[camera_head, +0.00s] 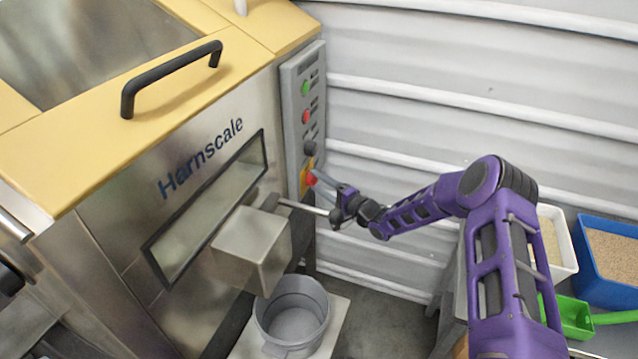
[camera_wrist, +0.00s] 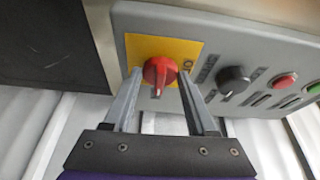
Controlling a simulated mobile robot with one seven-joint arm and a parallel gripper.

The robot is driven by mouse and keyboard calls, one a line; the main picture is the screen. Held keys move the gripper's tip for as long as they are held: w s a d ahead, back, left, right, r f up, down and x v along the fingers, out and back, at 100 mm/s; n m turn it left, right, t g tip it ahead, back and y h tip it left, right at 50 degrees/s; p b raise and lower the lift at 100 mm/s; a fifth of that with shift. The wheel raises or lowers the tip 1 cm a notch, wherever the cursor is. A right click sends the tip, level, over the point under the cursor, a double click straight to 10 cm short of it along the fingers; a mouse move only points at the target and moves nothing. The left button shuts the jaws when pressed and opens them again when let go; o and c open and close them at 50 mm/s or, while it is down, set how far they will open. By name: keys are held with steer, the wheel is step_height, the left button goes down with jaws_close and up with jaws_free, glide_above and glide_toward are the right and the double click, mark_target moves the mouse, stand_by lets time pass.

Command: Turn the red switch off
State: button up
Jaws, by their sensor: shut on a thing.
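The red switch (camera_wrist: 157,72) is a rotary knob on a yellow plate (camera_wrist: 140,47) at one end of the grey control panel. In the wrist view its raised grip points down toward my gripper, and partly readable lettering like "OF" is at its right. My gripper (camera_wrist: 160,84) is shut on the red switch, one finger on each side. In the head view the red switch (camera_head: 311,181) is small at the panel's lower end, with my gripper (camera_head: 316,180) reaching it from the right.
A black knob (camera_wrist: 234,80), a red button (camera_wrist: 284,81) and a green button (camera_wrist: 314,88) share the panel. The metal spout (camera_head: 250,243) and a grey bucket (camera_head: 291,315) are below left. A blue bin (camera_head: 610,257) and green scoop (camera_head: 574,316) are at right.

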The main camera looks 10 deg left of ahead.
steer(key=shift+w+f+n+g+y, duration=0.2)
steer(key=shift+n+g+y, duration=0.8)
steer(key=shift+n, duration=2.65)
steer(key=shift+w+f+n+g+y, duration=0.2)
steer(key=shift+n+g+y, duration=0.8)
steer(key=shift+n, duration=2.6)
steer(key=shift+w+f+n+g+y, duration=0.2)
steer(key=shift+n+g+y, duration=0.8)
steer(key=shift+n, duration=2.65)
steer(key=shift+d+n, duration=0.1)
steer(key=shift+n, duration=0.3)
steer(key=o, duration=1.4)
steer(key=shift+c, duration=0.2)
steer(key=v, duration=1.2)
steer(key=shift+f+y, duration=0.25)
steer(key=shift+y, duration=0.05)
